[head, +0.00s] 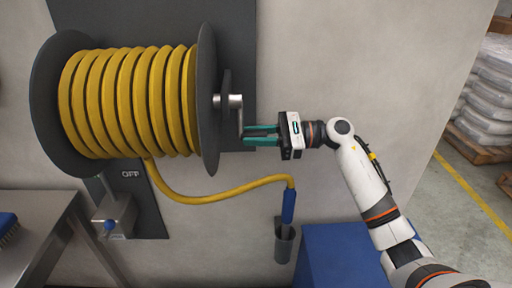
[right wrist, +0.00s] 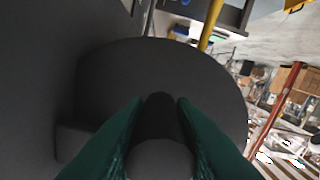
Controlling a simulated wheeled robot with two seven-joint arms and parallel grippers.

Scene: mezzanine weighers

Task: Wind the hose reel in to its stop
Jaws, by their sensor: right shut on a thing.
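The hose reel (head: 207,100) is mounted on a dark wall plate, with yellow hose (head: 125,100) wound in several turns between its two dark flanges. A short length of hose hangs from the drum to a blue nozzle (head: 288,206) just above a grey holder (head: 284,243) on the wall. A metal crank (head: 236,101) sticks out from the reel's right side. My right gripper (head: 262,135) is shut on the crank's handle at the lower end of the crank arm. In the right wrist view the dark round handle (right wrist: 160,125) lies between the green fingers. My left gripper is not in view.
A valve box (head: 114,216) with a blue knob sits below the reel, near an OFF label. A steel table (head: 35,235) with a blue brush stands at left. A blue box (head: 340,255) stands below my right arm. Wrapped sacks (head: 485,100) on pallets stand far right.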

